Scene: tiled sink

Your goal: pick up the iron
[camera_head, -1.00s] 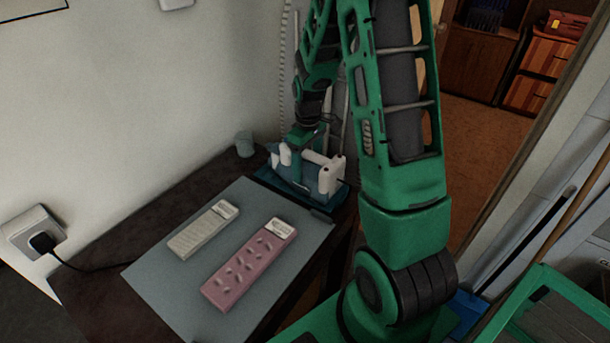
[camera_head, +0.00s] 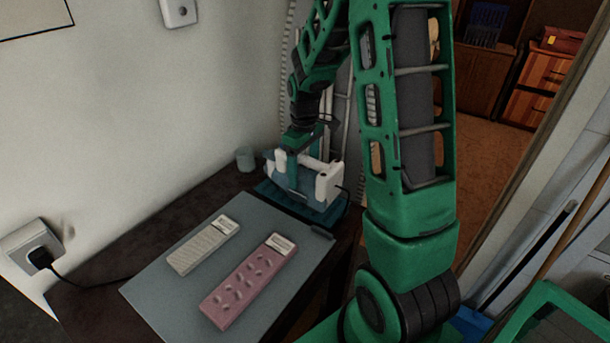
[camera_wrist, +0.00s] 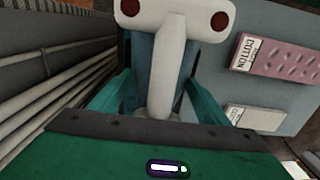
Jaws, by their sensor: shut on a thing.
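The iron (camera_head: 325,181), with white ends and a blue-grey body, is at the far end of the dark table. My gripper (camera_head: 299,155) points down onto it from above and is shut on it. In the wrist view, the iron's white handle (camera_wrist: 178,65) runs between the green fingers of my gripper (camera_wrist: 160,92). A dark blue slab (camera_head: 284,203) lies directly under the iron. I cannot tell whether a gap separates them. My gripper hides part of the iron's top.
A grey mat (camera_head: 160,304) on the dark table (camera_head: 205,195) carries a pale block (camera_head: 203,245) and a pink block (camera_head: 245,282). A small cup (camera_head: 245,159) stands beside the wall. A plug (camera_head: 41,257) with a cable is at the left. Ribbed pipes (camera_wrist: 45,90) run close by.

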